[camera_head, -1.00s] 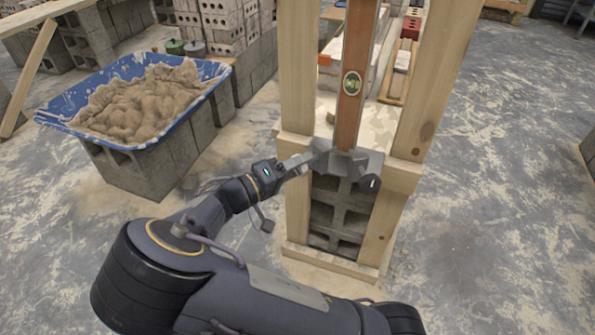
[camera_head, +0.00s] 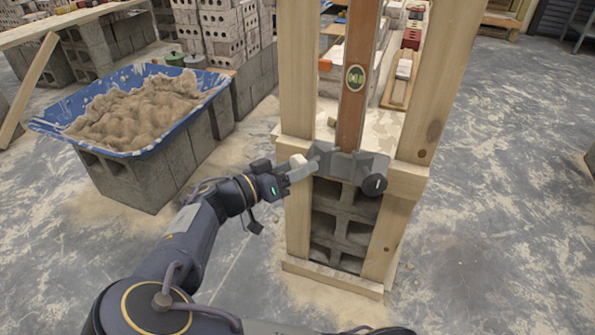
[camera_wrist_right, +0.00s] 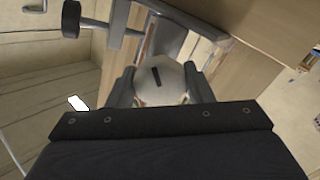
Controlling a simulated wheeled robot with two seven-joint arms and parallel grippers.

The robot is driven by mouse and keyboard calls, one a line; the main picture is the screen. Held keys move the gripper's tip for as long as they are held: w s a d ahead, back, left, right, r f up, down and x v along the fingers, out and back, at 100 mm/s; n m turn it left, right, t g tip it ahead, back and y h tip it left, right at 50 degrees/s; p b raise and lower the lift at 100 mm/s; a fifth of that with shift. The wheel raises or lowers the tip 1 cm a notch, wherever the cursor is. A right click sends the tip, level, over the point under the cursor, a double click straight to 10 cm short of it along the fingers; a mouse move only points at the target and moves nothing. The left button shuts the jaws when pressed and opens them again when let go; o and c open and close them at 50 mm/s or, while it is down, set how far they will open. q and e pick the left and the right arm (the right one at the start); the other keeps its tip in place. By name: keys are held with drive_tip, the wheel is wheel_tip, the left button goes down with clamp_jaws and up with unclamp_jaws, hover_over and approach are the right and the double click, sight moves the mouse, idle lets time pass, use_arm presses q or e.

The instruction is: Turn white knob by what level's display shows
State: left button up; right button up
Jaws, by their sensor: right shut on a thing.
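The white knob (camera_head: 298,160) is on the left side of the grey metal bracket (camera_head: 330,160) at the level's foot. My right gripper (camera_head: 290,170) is shut on it. In the right wrist view the knob (camera_wrist_right: 166,84) is a pale faceted disc with a dark bar mark, between the two fingers of the gripper (camera_wrist_right: 160,92). The brown wooden level (camera_head: 353,110) stands upright in the bracket. Its round green display (camera_head: 355,78) is too small to read. My left gripper is out of view.
A black knob (camera_head: 374,184) is at the bracket's right. Wooden posts (camera_head: 299,70) and (camera_head: 425,110) flank the level, with grey blocks (camera_head: 340,220) below. A blue tub (camera_head: 150,148) of mortar stands on blocks at left. The floor at right is clear.

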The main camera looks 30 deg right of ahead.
drive_tip(key=shift+f, duration=0.1)
idle(0.5)
drive_tip(key=o, duration=1)
drive_tip(key=a, duration=0.2)
drive_tip(key=a+p, duration=0.1)
drive_tip(key=a, duration=0.4)
drive_tip(key=shift+s+a+p, duration=0.3)
drive_tip(key=shift+s+a, duration=0.1)
